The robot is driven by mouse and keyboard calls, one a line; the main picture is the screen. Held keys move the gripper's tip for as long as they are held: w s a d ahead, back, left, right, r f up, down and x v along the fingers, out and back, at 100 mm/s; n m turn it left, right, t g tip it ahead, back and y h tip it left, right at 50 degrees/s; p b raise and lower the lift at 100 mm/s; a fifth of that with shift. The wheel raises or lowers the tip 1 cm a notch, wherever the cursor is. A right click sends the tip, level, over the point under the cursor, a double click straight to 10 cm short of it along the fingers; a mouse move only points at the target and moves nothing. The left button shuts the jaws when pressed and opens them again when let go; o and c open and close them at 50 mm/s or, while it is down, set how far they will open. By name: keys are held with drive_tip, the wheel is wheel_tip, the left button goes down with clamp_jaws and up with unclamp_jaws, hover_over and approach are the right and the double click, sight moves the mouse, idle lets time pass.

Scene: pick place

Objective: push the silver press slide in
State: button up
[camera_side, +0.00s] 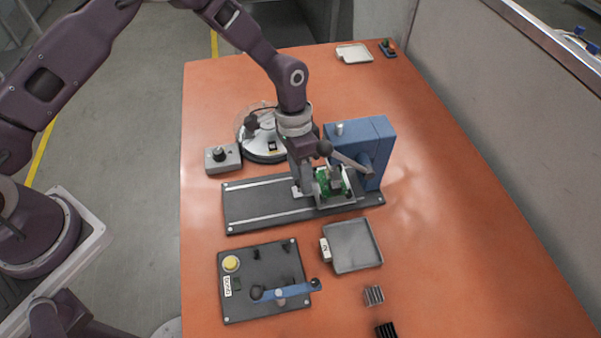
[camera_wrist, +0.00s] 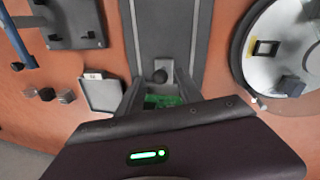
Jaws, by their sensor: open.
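The silver press slide (camera_side: 348,201) sits on the dark rail base (camera_side: 250,203), at its right end beside the blue press (camera_side: 376,136). A green board lies in it (camera_side: 322,183). In the wrist view the slide's dark knob (camera_wrist: 160,76) and part of the green board (camera_wrist: 160,101) show between my fingers. My gripper (camera_side: 304,190) is open and low over the slide's left end. It also shows in the wrist view (camera_wrist: 160,88), with a finger on each side of the slide. I cannot tell whether the fingers touch it. My gripper hides part of the slide.
The press lever with a black ball (camera_side: 325,148) hangs close to my wrist. A round silver device (camera_side: 262,150) and a grey knob box (camera_side: 224,158) stand behind the rail. A grey tray (camera_side: 352,246) and a dark fixture plate (camera_side: 265,308) lie in front. The right table side is clear.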

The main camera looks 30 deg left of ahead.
drive_tip(key=s+a+r+n+t+y, duration=0.1)
drive_tip(key=a+r, duration=0.2)
drive_tip(key=r, duration=0.7)
drive_tip(key=s+a+r+t, duration=0.1)
drive_tip(key=a+r, duration=0.3)
drive_tip(key=r, duration=0.6)
drive_tip(key=s+a+r+n+t, duration=0.2)
drive_tip(key=s+a+r, duration=0.2)
drive_tip(key=s+r, duration=0.4)
drive_tip(key=s+a+r+n+t, duration=0.1)
drive_tip(key=s+a+r+n, duration=0.1)
drive_tip(key=s, duration=0.5)
drive_tip(key=s+a+r+n+t, duration=0.1)
drive_tip(key=s+a+r, duration=0.1)
drive_tip(key=s, duration=0.6)
drive_tip(key=shift+s+a+r+n+t+y, duration=0.2)
drive_tip(key=shift+a+n+t+y, duration=0.2)
drive_tip(key=shift+a, duration=0.15)
